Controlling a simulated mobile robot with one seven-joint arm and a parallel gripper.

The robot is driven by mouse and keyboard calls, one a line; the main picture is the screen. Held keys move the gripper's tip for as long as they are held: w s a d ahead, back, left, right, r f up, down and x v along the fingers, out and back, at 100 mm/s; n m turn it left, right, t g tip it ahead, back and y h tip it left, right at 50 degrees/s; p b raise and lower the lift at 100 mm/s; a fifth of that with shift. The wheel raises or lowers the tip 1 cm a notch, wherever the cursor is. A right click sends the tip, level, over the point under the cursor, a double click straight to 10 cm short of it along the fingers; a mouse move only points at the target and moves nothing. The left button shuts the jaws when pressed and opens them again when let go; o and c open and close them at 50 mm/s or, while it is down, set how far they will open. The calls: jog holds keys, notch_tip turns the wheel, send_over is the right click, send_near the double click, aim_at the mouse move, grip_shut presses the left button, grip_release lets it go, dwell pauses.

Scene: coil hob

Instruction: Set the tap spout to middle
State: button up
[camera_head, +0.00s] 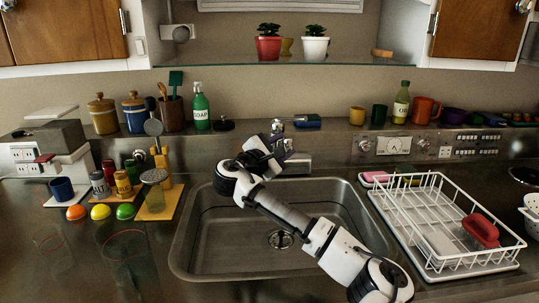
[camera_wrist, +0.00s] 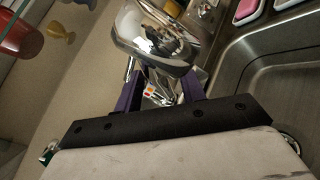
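The chrome tap (camera_head: 294,163) stands on the ledge behind the sink, largely hidden by my arm in the head view. In the wrist view the tap (camera_wrist: 150,38) is a large shiny rounded body just beyond my fingers. A small chrome part with a red and blue mark (camera_wrist: 152,90) shows between the fingers. My gripper (camera_wrist: 162,84) has its two purple fingers apart, one on each side of that part; I cannot tell whether they touch it. In the head view my gripper (camera_head: 283,147) is at the tap. Which way the spout points is unclear.
The empty steel sink (camera_head: 232,240) lies below my arm. Jars, a green soap bottle (camera_head: 201,108) and a utensil pot line the back left ledge. A glass shelf with plants (camera_head: 268,46) hangs above.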

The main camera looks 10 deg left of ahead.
jog(key=b+v, duration=0.1)
jog(key=v, duration=1.2)
